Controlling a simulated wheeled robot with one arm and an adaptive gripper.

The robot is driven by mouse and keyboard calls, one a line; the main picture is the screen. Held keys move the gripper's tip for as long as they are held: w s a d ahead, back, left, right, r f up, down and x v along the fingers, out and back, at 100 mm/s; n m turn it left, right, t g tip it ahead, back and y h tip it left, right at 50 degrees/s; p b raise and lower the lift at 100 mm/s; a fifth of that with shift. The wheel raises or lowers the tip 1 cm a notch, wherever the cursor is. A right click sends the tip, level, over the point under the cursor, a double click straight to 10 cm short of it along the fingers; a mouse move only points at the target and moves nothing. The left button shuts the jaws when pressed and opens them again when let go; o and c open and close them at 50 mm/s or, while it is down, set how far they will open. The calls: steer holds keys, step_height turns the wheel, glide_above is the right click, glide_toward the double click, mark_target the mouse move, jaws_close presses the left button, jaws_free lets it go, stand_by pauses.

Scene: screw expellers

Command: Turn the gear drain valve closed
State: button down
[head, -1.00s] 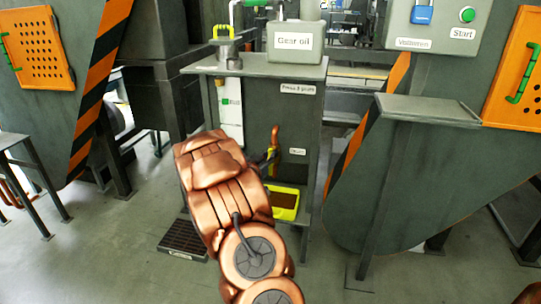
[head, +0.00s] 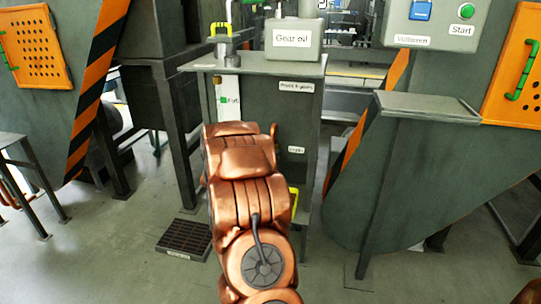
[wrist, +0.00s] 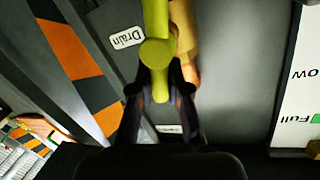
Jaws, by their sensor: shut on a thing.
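The gear drain valve has a yellow-green handle (wrist: 157,52), which stands upright in the middle of the wrist view, in front of a copper-coloured pipe (wrist: 184,42). My gripper (wrist: 160,90) is shut on the lower part of this handle, with one dark finger on each side. In the head view my copper arm covers the gripper and the valve. Only the top of the copper pipe (head: 274,130) shows there, beside my arm on the front of the grey gear cabinet (head: 262,98). A "Drain" label (wrist: 126,38) is left of the handle in the wrist view.
A gear oil can (head: 293,52) stands on the cabinet. A floor grate (head: 184,240) lies to the left. A grey stand (head: 425,108) is on the right, with open floor between it and my arm.

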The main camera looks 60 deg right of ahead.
steer(key=shift+s+d+f+m+t+y+b, duration=0.1)
steer(key=shift+s+f+m+t+y+b, duration=0.35)
steer(key=shift+m+b, duration=1.3)
steer(key=shift+s+d+f+m+t+y+b, duration=0.2)
steer(key=shift+f+m+t+y+b, duration=0.45)
steer(key=shift+m+b, duration=1.05)
steer(key=shift+s+d+f+m+t+y+b, duration=0.1)
steer(key=shift+s+f+m+t+y+b, duration=0.4)
steer(key=shift+m+b, duration=1.2)
steer(key=shift+w+m+p, duration=0.1)
steer(key=shift+m+p, duration=0.35)
steer(key=shift+m, duration=0.2)
steer(key=c, duration=1.1)
jaws_free()
steer(key=shift+v, duration=6.05)
steer(key=shift+f, duration=0.15)
